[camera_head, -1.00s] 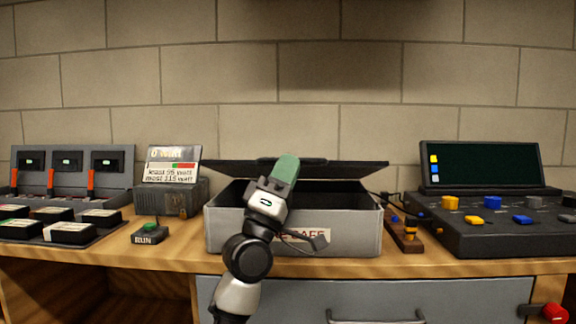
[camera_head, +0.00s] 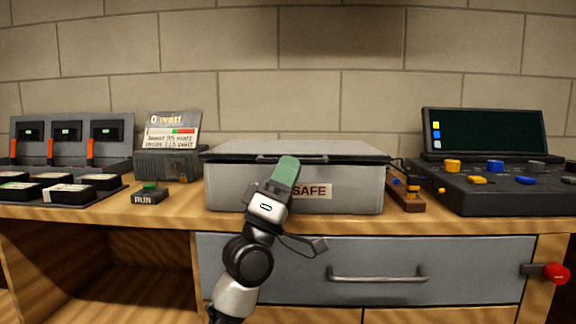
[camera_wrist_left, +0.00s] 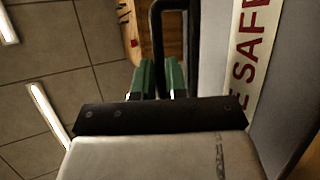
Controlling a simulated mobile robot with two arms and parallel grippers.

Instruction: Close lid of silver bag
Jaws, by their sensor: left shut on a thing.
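The silver case marked SAFE (camera_head: 350,195) stands on the wooden workbench. Its grey lid (camera_head: 340,148) lies down over the box, with its flat top showing; a thin gap along the front seam cannot be ruled out. A black handle (camera_head: 318,158) runs along the lid's front edge. My left gripper (camera_head: 287,165), with green fingers, is at the front of the lid, over that handle. In the left wrist view, the black handle bar (camera_wrist_left: 158,40) runs between the green fingertips (camera_wrist_left: 160,78), which are shut on it. My right gripper is not in view.
A RUN button box (camera_head: 150,194) and a watt display (camera_head: 170,145) stand left of the case. A console with a dark screen (camera_head: 490,132) stands to the right. A drawer handle (camera_head: 377,277) juts out below the bench top.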

